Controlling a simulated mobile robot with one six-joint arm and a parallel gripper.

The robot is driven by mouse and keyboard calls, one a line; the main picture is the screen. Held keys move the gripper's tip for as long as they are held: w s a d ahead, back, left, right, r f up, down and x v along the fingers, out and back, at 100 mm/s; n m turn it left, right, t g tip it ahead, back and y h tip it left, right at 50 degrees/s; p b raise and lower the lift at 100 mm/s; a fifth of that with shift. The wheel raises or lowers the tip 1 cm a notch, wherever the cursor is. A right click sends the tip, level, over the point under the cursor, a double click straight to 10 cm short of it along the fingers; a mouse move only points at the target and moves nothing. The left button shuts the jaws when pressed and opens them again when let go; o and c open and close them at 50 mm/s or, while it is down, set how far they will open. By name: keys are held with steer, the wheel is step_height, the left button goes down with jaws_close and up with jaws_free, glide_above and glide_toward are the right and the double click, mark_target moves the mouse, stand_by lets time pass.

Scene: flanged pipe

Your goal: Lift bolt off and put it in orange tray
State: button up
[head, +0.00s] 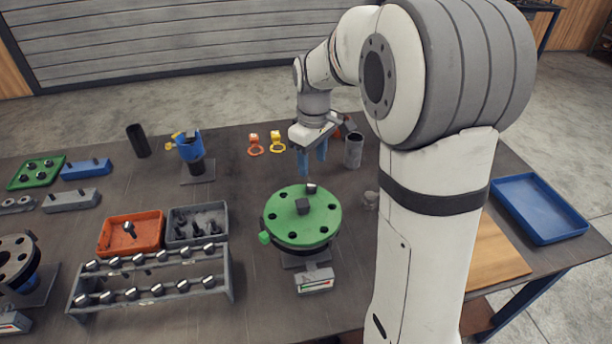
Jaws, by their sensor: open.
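A green round flange (290,230) with several dark holes stands at the middle of the table. One bolt (311,188) with a silver head sits at its far rim. The orange tray (148,243) lies to the left and holds one bolt (129,228).
A grey tray (217,211) with dark parts adjoins the orange tray. A rack (160,302) of several bolts stands in front of them. A grey cylinder (354,150) stands right of my gripper. A blue clamp stand (189,148) is at the back left.

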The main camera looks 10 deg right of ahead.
mark_target(312, 185)
steer(key=shift+w+f+n, duration=0.3)
steer(key=shift+w+f, duration=0.45)
step_height(312, 185, down, 8)
steer(key=shift+w+d+r+p, duration=0.1)
steer(key=shift+d+r+p, duration=0.1)
steer(key=shift+p, duration=0.7)
steer(key=shift+c, duration=0.3)
jaws_close()
